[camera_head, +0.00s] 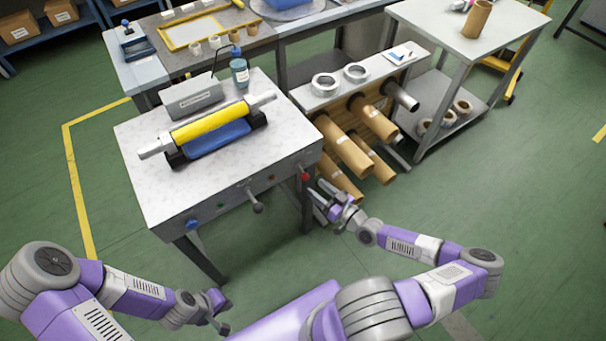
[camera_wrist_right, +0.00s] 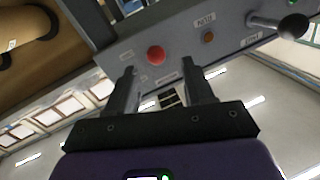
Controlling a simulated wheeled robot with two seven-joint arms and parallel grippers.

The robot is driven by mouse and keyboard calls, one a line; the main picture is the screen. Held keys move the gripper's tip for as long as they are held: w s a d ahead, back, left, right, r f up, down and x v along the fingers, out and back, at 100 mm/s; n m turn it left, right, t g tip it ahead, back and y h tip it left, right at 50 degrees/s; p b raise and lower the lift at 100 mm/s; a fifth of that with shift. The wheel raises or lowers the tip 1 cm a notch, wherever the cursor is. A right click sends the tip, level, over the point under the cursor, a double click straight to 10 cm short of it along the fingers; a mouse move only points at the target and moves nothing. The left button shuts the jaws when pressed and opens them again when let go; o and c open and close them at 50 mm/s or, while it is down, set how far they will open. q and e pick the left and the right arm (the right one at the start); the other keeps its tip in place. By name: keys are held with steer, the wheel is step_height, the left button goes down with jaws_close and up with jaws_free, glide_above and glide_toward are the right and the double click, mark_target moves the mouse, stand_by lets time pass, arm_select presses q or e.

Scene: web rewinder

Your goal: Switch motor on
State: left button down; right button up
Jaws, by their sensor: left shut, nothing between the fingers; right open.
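The rewinder table (camera_head: 150,190) carries a roller with a yellow middle (camera_head: 210,122). Its front panel (camera_wrist_right: 185,50) has a red button (camera_head: 304,176), which also shows in the right wrist view (camera_wrist_right: 156,55). An orange-brown button (camera_wrist_right: 208,38) is beside it, under a small label I cannot read surely. A lever with a dark ball knob (camera_head: 257,207) sticks out further along, with a blue knob (camera_head: 193,224) at the far left. My right gripper (camera_head: 318,203) is open and empty, close to the red button's corner, apart from it. My left gripper (camera_head: 224,316) is shut and empty, low, away from the panel.
Cardboard tubes (camera_head: 345,147) stick out from a rack right of the table, close behind my right gripper. A grey box (camera_head: 192,96) and a blue bottle (camera_head: 239,70) stand on the table's back. The green floor before the table is clear.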

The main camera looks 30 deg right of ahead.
mark_target(306, 174)
steer(key=shift+d+r, duration=0.1)
steer(key=shift+d, duration=0.2)
steer(key=p+x, duration=0.1)
steer(key=x, duration=0.6)
steer(key=shift+w, duration=0.2)
jaws_close()
step_height(306, 174, up, 4)
steer(key=g+h+p, duration=0.1)
steer(key=g+p, duration=0.3)
steer(key=p, duration=0.7)
steer(key=m+g+h+p, duration=0.1)
steer(key=g+p, duration=0.2)
steer(key=p, duration=0.9)
steer(key=shift+s+g, duration=0.1)
steer(key=shift+g, duration=0.3)
steer(key=shift+r+g+p, duration=0.2)
steer(key=shift+g+p, duration=0.2)
steer(key=shift+g, duration=0.3)
steer(key=shift+r+g, duration=0.15)
steer(key=shift+g, duration=0.65)
